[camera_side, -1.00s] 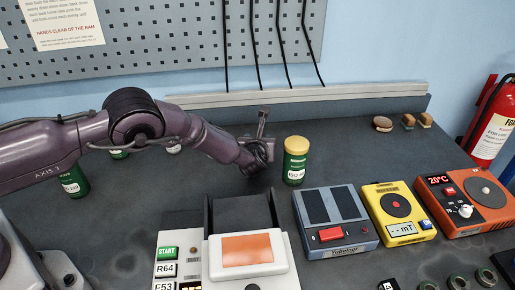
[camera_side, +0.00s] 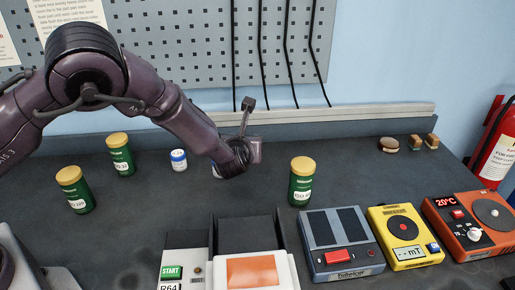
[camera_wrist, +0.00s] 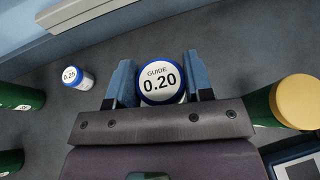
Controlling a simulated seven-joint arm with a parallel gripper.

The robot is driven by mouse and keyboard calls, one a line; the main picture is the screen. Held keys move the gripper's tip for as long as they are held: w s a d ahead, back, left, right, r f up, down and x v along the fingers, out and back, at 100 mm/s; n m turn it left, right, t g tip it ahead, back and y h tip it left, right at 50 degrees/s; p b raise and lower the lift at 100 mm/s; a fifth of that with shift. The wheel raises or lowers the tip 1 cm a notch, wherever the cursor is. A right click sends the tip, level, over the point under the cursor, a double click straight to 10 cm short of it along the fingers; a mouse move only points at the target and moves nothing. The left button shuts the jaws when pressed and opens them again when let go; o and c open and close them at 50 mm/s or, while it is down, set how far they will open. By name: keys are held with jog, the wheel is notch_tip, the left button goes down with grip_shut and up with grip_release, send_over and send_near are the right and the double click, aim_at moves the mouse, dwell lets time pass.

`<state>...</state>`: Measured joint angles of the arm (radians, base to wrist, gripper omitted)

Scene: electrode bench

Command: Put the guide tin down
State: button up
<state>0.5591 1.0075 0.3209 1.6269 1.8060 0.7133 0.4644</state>
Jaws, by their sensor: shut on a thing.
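The guide tin (camera_wrist: 160,82), with a white lid reading "GUIDE 0.20" and a blue rim, sits between the blue fingers of my gripper (camera_wrist: 159,84) in the wrist view. The fingers are shut on its sides. In the side view my gripper (camera_side: 238,165) is low over the middle of the bench, and the tin is mostly hidden behind it. I cannot tell whether the tin's base touches the bench. A similar tin marked 0.25 (camera_wrist: 75,77) stands apart to the left; it also shows in the side view (camera_side: 179,160).
Green bottles with yellow caps stand at the left (camera_side: 76,190), beside it (camera_side: 121,154), and right of my gripper (camera_side: 301,182). A grey device (camera_side: 340,245), a yellow meter (camera_side: 403,232) and an orange hotplate (camera_side: 470,226) line the right. Bench around the tin looks clear.

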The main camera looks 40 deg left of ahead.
jog(key=s+r, duration=0.3)
jog(key=s, duration=0.4)
jog(key=s+a+f+n+g+y, duration=0.2)
jog(key=s+a+n+g, duration=0.1)
jog(key=s+a, duration=0.2)
jog(key=s+a+f+n+g+y, duration=0.2)
jog(key=s+a+f+n+g, duration=0.1)
jog(key=s+a, duration=0.3)
jog(key=s+a+f+n+g+y, duration=0.2)
jog(key=s+a, duration=0.3)
jog(key=s, duration=0.3)
jog(key=shift+s+a+f+n+g, duration=0.2)
jog(key=shift+s+f+n+g, duration=0.25)
jog(key=shift+f+n, duration=0.25)
jog(key=shift+f, duration=2.2)
jog(key=o, duration=1)
jog(key=shift+w+f, duration=0.1)
jog(key=shift+f, duration=0.05)
